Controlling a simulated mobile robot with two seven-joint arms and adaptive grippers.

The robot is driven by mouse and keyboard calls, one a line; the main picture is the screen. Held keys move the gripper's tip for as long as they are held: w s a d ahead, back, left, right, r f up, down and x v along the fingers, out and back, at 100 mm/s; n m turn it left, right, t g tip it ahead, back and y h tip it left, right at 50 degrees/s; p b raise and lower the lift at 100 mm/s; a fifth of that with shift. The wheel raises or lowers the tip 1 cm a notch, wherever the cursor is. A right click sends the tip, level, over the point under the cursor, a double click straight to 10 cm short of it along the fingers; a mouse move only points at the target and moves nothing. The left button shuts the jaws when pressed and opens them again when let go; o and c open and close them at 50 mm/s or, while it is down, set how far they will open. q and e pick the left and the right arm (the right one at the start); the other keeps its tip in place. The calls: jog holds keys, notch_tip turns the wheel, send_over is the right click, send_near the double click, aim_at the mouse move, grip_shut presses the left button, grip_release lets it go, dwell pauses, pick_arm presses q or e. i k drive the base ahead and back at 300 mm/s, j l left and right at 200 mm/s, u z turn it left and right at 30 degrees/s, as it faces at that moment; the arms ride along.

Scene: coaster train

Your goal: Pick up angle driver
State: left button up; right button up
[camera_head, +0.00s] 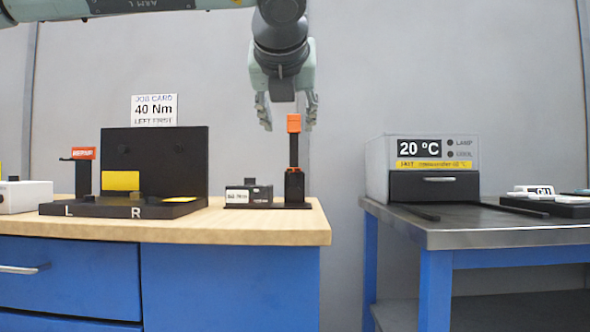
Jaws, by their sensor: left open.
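The angle driver appears to be the slim upright black tool with an orange top (293,124). It stands in a small black holder (294,187) near the right end of the wooden bench. My left gripper (288,114) points down, open, with its fingers apart on either side of the tool's orange top in the picture. The fingertips are about level with that top. I cannot tell whether they touch it or how the depths compare. My right gripper is not in view.
A small black unit (249,195) sits left of the tool. A black fixture (155,165) marked L and R and a job card (154,110) reading 40 Nm are farther left. A metal table (470,236) with a 20 °C box (378,165) stands right, across a gap.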

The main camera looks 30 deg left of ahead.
aim_at(293, 120)
jog(key=i+j, duration=0.9)
jog(key=i, duration=0.05)
